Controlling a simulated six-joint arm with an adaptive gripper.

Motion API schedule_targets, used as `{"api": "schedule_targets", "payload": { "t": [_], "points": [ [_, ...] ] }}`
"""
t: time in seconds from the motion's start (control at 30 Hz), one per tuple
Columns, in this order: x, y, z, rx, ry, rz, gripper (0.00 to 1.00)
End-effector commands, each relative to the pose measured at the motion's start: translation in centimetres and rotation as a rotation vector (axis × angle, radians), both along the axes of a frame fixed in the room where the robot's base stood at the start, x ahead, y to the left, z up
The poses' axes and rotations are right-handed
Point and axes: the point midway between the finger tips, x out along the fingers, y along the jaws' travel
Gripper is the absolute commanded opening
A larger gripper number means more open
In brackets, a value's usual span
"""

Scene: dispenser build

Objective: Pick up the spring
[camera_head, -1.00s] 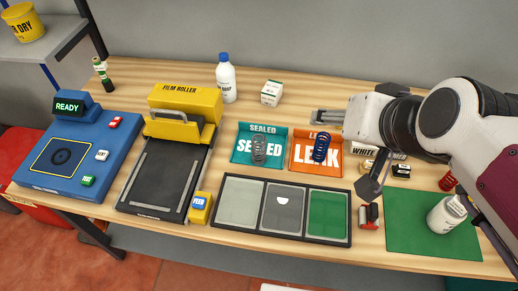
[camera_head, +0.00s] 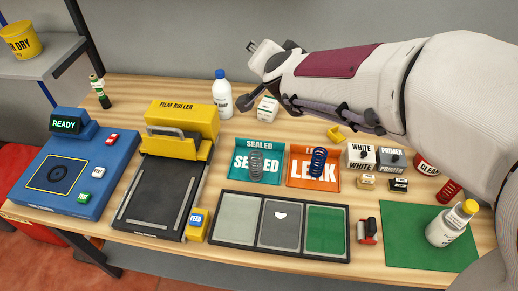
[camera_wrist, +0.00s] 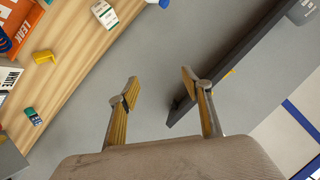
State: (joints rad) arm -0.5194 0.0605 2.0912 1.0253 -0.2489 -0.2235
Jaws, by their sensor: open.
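Three springs stand on the bench. A grey spring (camera_head: 257,163) is on the teal SEALED tray (camera_head: 242,177), a blue spring (camera_head: 318,161) is on the orange LEAK tray (camera_head: 300,180), and a red spring (camera_head: 449,190) stands at the right, behind the green mat. The blue spring also shows partly at the left edge of the wrist view (camera_wrist: 4,42). My gripper (camera_wrist: 161,84) is open, with nothing between its fingers. It is raised high over the back of the bench, apart from all three springs, near the white box and bottle in the head view.
A white bottle (camera_head: 222,96) and small white box (camera_head: 266,109) stand at the back. The yellow film roller (camera_head: 180,125) and blue READY machine (camera_head: 75,165) fill the left. A three-panel tray (camera_head: 280,244) lies in front. A spray-like bottle (camera_head: 452,224) stands on the green mat (camera_head: 405,240).

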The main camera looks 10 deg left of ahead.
Motion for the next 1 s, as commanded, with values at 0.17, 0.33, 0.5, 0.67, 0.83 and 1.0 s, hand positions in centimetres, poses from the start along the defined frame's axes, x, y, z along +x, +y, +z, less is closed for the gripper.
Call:
{"api": "schedule_targets", "payload": {
  "t": [0.17, 0.33, 0.5, 0.67, 0.83, 1.0],
  "points": [
    [1.9, 1.8, -2.4, 0.01, 0.0, -0.095, 0.49],
    [3.0, 2.9, -5.1, 0.0, 0.006, -0.196, 0.49],
    [3.2, 3.8, -8.3, -0.029, 0.019, -0.3, 0.49],
    [2.6, 4.3, -11.6, -0.074, 0.034, -0.401, 0.49],
    [1.1, 4.6, -15.2, -0.141, 0.054, -0.508, 0.49],
    [-1.3, 4.6, -18.8, -0.228, 0.073, -0.612, 0.49]
  ]
}}
